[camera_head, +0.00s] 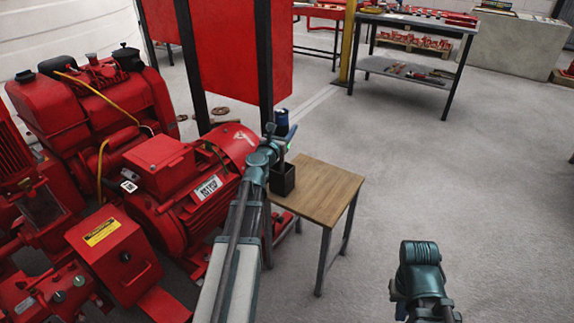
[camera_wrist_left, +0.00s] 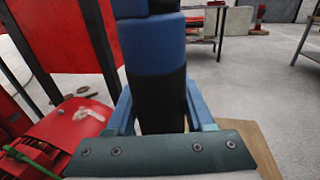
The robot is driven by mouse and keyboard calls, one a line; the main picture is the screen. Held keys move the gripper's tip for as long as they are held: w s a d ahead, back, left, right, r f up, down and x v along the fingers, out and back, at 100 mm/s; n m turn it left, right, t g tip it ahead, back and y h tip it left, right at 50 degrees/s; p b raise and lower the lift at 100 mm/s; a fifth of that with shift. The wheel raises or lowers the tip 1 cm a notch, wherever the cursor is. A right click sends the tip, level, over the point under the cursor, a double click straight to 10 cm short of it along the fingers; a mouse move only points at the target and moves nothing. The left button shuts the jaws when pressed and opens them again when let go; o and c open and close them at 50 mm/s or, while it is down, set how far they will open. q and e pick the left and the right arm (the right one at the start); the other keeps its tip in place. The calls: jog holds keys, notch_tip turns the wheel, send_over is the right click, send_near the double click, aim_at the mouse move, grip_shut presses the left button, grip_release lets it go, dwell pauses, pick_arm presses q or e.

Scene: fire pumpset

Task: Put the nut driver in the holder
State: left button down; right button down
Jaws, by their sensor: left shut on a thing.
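The nut driver has a thick blue and black handle (camera_wrist_left: 152,55) that stands upright in the left wrist view. In the head view its dark blue top (camera_head: 281,118) shows at the end of my left arm. My left gripper (camera_head: 284,139) is shut on the handle, with a blue finger on each side in the wrist view. The holder, a small black open box (camera_head: 282,180), stands on the small wooden table, directly below the gripper in the picture. I cannot tell whether the driver's lower end is inside it. My right gripper (camera_head: 424,300) is at the lower right, its fingers not clear.
The small wooden table (camera_head: 325,190) has a bare top right of the holder. A red motor and pumpset (camera_head: 190,185) stand close on its left, with a red panel on dark posts (camera_head: 232,50) behind. A grey workbench (camera_head: 420,20) stands farther back. The floor at right is clear.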

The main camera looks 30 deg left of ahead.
pick_arm(q)
jog(key=shift+f+b, duration=3.6)
jog(key=shift+f, duration=0.65)
jog(key=shift+f, duration=0.1)
jog(key=shift+c, duration=1.4)
grip_release()
jog(key=shift+r, duration=0.2)
jog(key=s+d, duration=0.2)
jog(key=s, duration=1)
